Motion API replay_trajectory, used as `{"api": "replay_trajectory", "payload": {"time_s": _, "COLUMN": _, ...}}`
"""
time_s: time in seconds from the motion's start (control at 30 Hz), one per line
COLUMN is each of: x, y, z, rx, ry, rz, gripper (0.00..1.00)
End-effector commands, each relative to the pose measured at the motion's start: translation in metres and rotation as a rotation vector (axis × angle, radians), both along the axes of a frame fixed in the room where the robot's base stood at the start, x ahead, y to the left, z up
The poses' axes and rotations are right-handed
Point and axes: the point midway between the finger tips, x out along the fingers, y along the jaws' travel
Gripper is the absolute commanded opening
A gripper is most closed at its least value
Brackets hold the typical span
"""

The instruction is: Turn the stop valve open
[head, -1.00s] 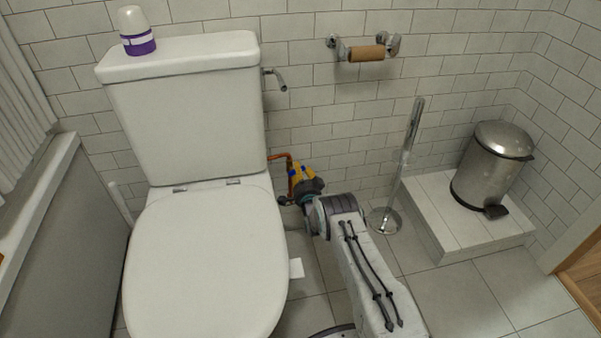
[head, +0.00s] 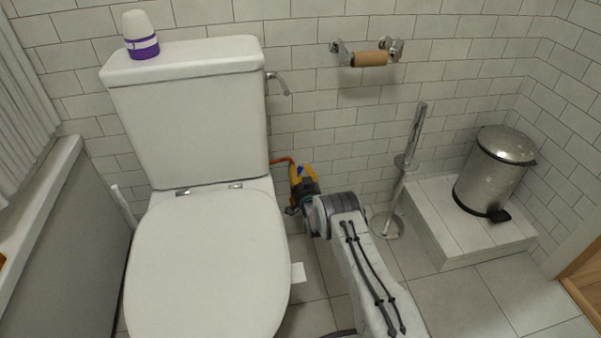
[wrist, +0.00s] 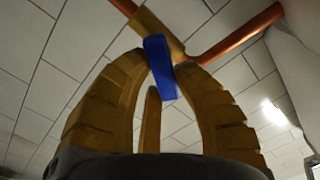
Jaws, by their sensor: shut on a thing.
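The stop valve is low on the tiled wall, just right of the toilet. Its blue handle (wrist: 160,68) stands between my yellow fingertips in the wrist view. The brass valve body (wrist: 155,28) and a copper pipe (wrist: 238,36) are behind it. In the head view, the copper pipe (head: 282,160) shows beside the cistern, and my gripper (head: 302,172) hides most of the valve. My gripper (wrist: 162,64) is shut on the blue handle, with one finger on each side of it.
The toilet (head: 207,260) stands close on the left of my arm. A chrome brush stand (head: 404,175) is close on the right. A steel bin (head: 494,172) sits on a tiled step (head: 440,232). An empty paper roll (head: 369,59) hangs above.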

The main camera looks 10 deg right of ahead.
Motion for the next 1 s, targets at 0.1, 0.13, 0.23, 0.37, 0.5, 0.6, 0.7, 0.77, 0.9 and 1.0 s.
{"api": "replay_trajectory", "payload": {"time_s": 0.1, "x": 0.0002, "y": -0.0009, "z": 0.0006, "rx": -0.016, "ry": -0.001, "rz": -0.001, "gripper": 0.00}}
{"api": "replay_trajectory", "payload": {"time_s": 0.13, "x": 0.0002, "y": -0.0009, "z": 0.0006, "rx": -0.018, "ry": -0.001, "rz": -0.001, "gripper": 0.00}}
{"api": "replay_trajectory", "payload": {"time_s": 0.23, "x": 0.0002, "y": -0.0011, "z": 0.0006, "rx": -0.022, "ry": -0.001, "rz": -0.001, "gripper": 0.00}}
{"api": "replay_trajectory", "payload": {"time_s": 0.37, "x": 0.0002, "y": -0.0013, "z": 0.0008, "rx": -0.022, "ry": -0.001, "rz": -0.001, "gripper": 0.00}}
{"api": "replay_trajectory", "payload": {"time_s": 0.5, "x": 0.0002, "y": -0.0015, "z": 0.0007, "rx": -0.021, "ry": 0.000, "rz": -0.002, "gripper": 0.00}}
{"api": "replay_trajectory", "payload": {"time_s": 0.6, "x": 0.0003, "y": -0.0016, "z": 0.0008, "rx": -0.021, "ry": 0.000, "rz": -0.002, "gripper": 0.32}}
{"api": "replay_trajectory", "payload": {"time_s": 0.7, "x": 0.0002, "y": -0.0013, "z": 0.0008, "rx": -0.021, "ry": -0.001, "rz": -0.001, "gripper": 0.41}}
{"api": "replay_trajectory", "payload": {"time_s": 0.77, "x": 0.0002, "y": -0.0010, "z": 0.0007, "rx": -0.021, "ry": -0.001, "rz": -0.001, "gripper": 0.47}}
{"api": "replay_trajectory", "payload": {"time_s": 0.9, "x": 0.0001, "y": -0.0006, "z": 0.0006, "rx": -0.020, "ry": -0.001, "rz": -0.001, "gripper": 0.53}}
{"api": "replay_trajectory", "payload": {"time_s": 1.0, "x": 0.0001, "y": -0.0004, "z": 0.0006, "rx": -0.020, "ry": 0.000, "rz": 0.000, "gripper": 0.53}}
